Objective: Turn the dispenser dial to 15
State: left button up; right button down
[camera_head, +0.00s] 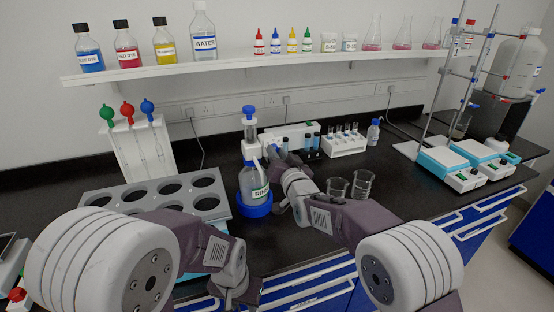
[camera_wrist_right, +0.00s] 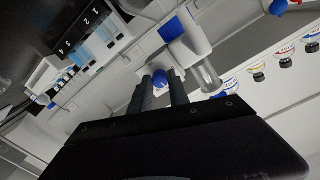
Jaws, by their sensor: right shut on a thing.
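The dispenser (camera_head: 249,138) is a white head with a blue top knob on a clear labelled bottle (camera_head: 253,181). The bottle stands in a blue ring base (camera_head: 254,208). My right gripper (camera_head: 279,156) reaches the right side of the dispenser head. In the right wrist view its two dark fingers (camera_wrist_right: 161,80) close around a small blue dial (camera_wrist_right: 160,84) on the white head. The dial's number markings cannot be read. My left gripper (camera_head: 236,290) hangs low near the bench's front edge, away from the dispenser; its fingers are not clear.
A grey rack with round holes (camera_head: 222,204) stands left of the bottle. Two glass beakers (camera_head: 362,183) stand right of my right gripper. A white tube rack (camera_head: 344,143) is behind. A shelf (camera_head: 240,63) with bottles runs above. Black bench is clear right of the beakers.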

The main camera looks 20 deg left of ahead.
jog(key=shift+f+m+b, duration=0.1)
jog(key=shift+m+b, duration=0.35)
jog(key=shift+m, duration=0.45)
jog(key=c, duration=1.2)
grip_release()
jog(key=shift+c, duration=0.2)
jog(key=b+v, duration=0.1)
jog(key=v, duration=0.8)
jog(key=shift+b, duration=0.35)
